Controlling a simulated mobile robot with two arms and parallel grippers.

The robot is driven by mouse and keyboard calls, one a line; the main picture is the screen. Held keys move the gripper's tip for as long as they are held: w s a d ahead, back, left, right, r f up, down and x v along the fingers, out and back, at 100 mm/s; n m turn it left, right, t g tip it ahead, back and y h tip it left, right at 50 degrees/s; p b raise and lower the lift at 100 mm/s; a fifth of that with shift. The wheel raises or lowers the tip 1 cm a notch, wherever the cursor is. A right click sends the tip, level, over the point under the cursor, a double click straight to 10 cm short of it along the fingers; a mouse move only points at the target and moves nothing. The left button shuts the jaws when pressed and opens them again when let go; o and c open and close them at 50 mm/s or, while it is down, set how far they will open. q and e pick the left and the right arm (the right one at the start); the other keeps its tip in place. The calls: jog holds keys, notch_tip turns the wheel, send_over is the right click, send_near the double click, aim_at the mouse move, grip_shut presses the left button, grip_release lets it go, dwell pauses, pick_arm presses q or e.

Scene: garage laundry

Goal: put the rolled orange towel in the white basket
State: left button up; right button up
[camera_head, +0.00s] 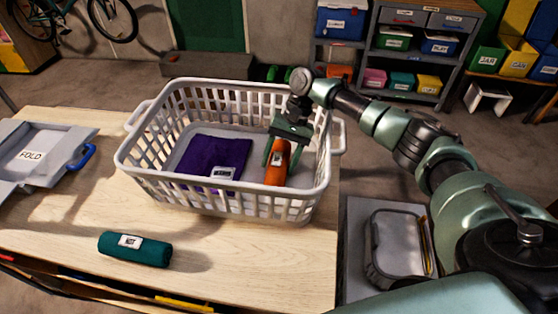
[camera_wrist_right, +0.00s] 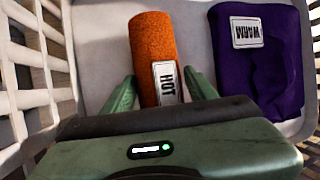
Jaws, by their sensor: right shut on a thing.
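The rolled orange towel (camera_head: 277,164), tagged HOT, is inside the white basket (camera_head: 160,185) on the wooden table. My right gripper (camera_head: 280,150) reaches down into the basket from above and is shut on the towel. In the right wrist view, the orange towel (camera_wrist_right: 155,60) is between the gripper's two green fingers (camera_wrist_right: 160,90), above the basket's pale floor. I cannot tell whether the towel touches the floor. My left gripper does not show.
A folded purple cloth (camera_head: 205,160), tagged WARM in the wrist view, lies in the basket left of the orange towel. A rolled teal towel (camera_head: 135,248) lies on the table in front. A grey folding board (camera_head: 45,150) is at left.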

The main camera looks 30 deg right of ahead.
jog(key=o, duration=1.2)
jog(key=shift+f, duration=0.1)
jog(key=o, duration=0.4)
jog(key=b+v, duration=0.2)
jog(key=v, duration=1)
